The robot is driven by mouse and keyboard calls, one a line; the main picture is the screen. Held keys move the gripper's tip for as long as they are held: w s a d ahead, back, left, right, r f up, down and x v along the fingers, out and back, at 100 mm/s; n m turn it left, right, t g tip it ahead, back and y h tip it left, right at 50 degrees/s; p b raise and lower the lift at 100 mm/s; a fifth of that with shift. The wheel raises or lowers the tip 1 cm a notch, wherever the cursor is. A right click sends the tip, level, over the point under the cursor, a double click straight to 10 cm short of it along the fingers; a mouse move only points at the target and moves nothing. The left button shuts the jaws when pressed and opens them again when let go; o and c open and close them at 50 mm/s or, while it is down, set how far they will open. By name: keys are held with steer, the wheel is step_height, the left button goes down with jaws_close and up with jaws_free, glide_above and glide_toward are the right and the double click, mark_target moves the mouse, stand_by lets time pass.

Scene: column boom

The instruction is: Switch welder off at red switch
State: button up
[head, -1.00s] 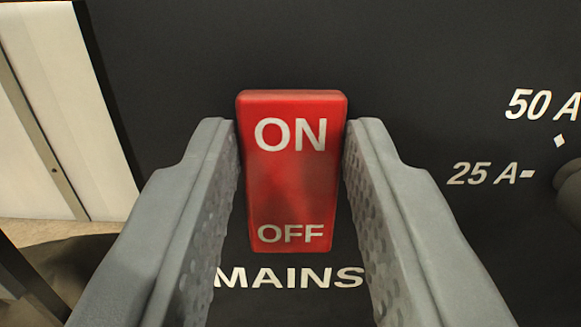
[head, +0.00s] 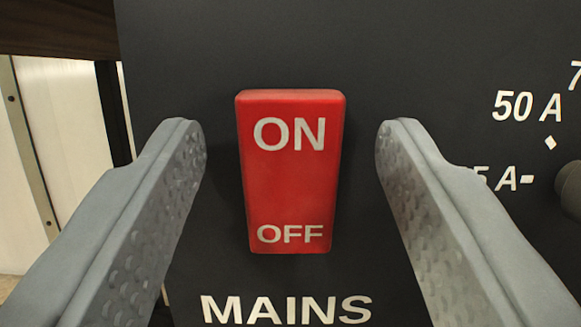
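The red switch (head: 292,185) is on the dark panel in the middle of the head view. It has white "ON" at its top and "OFF" at its bottom. Its top end looks wider and seems to stand out more than its narrower bottom end. My gripper (head: 290,140) is open, with one grey finger on each side of the switch. A clear gap shows between each fingertip and the switch, and nothing is held. The fingertips are level with the "ON" half.
The word "MAINS" (head: 287,310) is on the dark panel (head: 300,40) below the switch. A dark knob (head: 572,188) with current marks such as "50 A" is at the right edge. Pale boards (head: 62,130) and a dark beam (head: 60,28) show at the left.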

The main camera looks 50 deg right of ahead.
steer(key=shift+a, duration=0.1)
steer(key=v, duration=1.7)
steer(key=shift+f, duration=0.15)
steer(key=a+r+n+t+y, duration=0.25)
steer(key=r+y, duration=0.35)
steer(key=r, duration=0.7)
steer(key=a+r+n+t+y, duration=0.25)
steer(key=r+y, duration=0.35)
steer(key=r, duration=0.7)
steer(key=s+r+n+y, duration=0.1)
steer(key=s+r, duration=0.3)
steer(key=s, duration=0.4)
steer(key=s+a+r+n+y, duration=0.1)
steer(key=s+r+n+y, duration=0.1)
steer(key=s+r, duration=0.3)
steer(key=s+a+r+n+g+y, duration=0.1)
steer(key=s+r, duration=0.3)
steer(key=s, duration=0.7)
steer(key=shift+s+a+r+n+y, duration=0.25)
steer(key=shift+s+n+y, duration=0.1)
steer(key=shift+n+y, duration=0.35)
